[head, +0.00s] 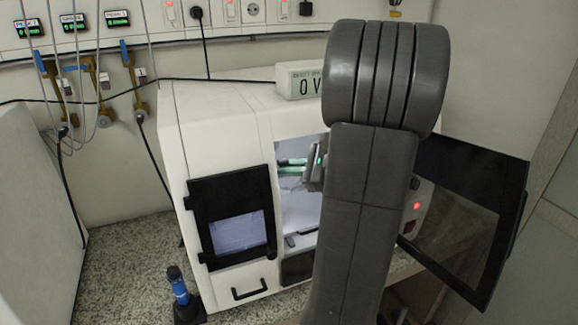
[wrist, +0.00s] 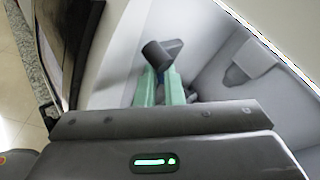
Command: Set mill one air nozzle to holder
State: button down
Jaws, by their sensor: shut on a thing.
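The mill (head: 222,125) is a white machine with its dark-windowed door (head: 465,215) swung open to the right. My arm reaches into its opening, and the green fingers of my gripper (head: 291,166) show inside, partly hidden by the arm. In the wrist view my gripper (wrist: 160,84) is shut on a small dark grey piece with a round end, seemingly the air nozzle (wrist: 157,53). It is held inside the pale chamber.
A small display box (head: 298,80) stands on top. A blue-handled tool (head: 178,288) stands in a black base on the speckled counter (head: 130,262). Cables hang at the left. The chamber walls are close around my gripper.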

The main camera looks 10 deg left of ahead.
jog(key=c, duration=1.5)
grip_release()
jog(key=shift+c, duration=0.2)
jog(key=b+v, duration=0.2)
jog(key=v, duration=1)
jog(key=shift+b, duration=0.4)
jog(key=p+x, duration=0.2)
jog(key=x, duration=1)
